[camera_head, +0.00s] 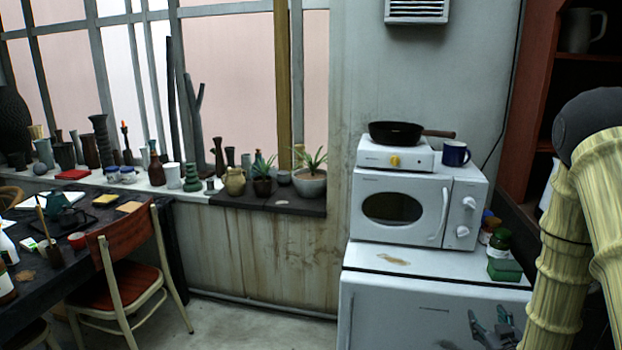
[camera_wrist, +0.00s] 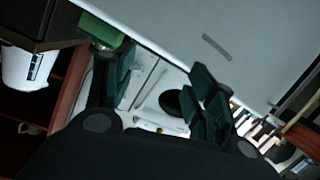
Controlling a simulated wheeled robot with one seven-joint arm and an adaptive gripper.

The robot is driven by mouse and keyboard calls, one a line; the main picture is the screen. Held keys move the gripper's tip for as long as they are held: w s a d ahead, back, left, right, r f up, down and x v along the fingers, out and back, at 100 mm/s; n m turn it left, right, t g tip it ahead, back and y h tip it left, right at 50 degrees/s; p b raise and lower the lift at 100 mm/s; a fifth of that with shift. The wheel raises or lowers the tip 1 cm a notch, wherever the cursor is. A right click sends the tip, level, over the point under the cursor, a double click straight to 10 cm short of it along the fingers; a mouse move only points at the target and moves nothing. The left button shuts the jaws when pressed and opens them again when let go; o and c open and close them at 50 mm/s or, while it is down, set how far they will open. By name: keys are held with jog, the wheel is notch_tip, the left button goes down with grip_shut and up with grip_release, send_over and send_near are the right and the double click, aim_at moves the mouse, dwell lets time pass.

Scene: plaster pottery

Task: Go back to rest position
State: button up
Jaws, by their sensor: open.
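My gripper (camera_head: 492,328) shows at the lower right of the head view, in front of the white fridge door (camera_head: 400,312). In the wrist view its two dark green fingers (camera_wrist: 162,82) stand wide apart with a clear gap between them. It is open and holds nothing. My yellowish arm comes down along the right edge of the head view. The wrist view is strongly tilted, with the pale fridge front (camera_wrist: 215,40) filling its top.
A microwave (camera_head: 414,208) stands on the fridge, with a hot plate (camera_head: 396,155), dark pan (camera_head: 395,133) and blue mug (camera_head: 455,153) on top. A green box (camera_head: 509,265) sits by the fridge top's right edge. A red chair (camera_head: 128,265) and dark table (camera_head: 60,285) stand left; floor between is clear.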

jog(key=s+a+f+g, duration=0.3)
jog(key=s+a+f, duration=0.15)
jog(key=f, duration=0.25)
jog(key=s+a+f+g+y, duration=0.1)
jog(key=s+a+f+g, duration=0.1)
jog(key=s+a+f, duration=0.35)
jog(key=s+a+f+g, duration=0.3)
jog(key=s+f, duration=0.3)
jog(key=f, duration=0.2)
jog(key=s+a+f+g, duration=0.2)
jog(key=s+a+f, duration=0.1)
jog(key=s, duration=0.4)
jog(key=s+a+f+m+g+y, duration=0.1)
jog(key=s+a+f+g, duration=0.1)
jog(key=s, duration=0.6)
jog(key=s+a+f+g+p, duration=0.1)
jog(key=s+a+f+g, duration=0.2)
jog(key=s+a, duration=0.2)
jog(key=s, duration=0.3)
jog(key=shift+f+m, duration=0.3)
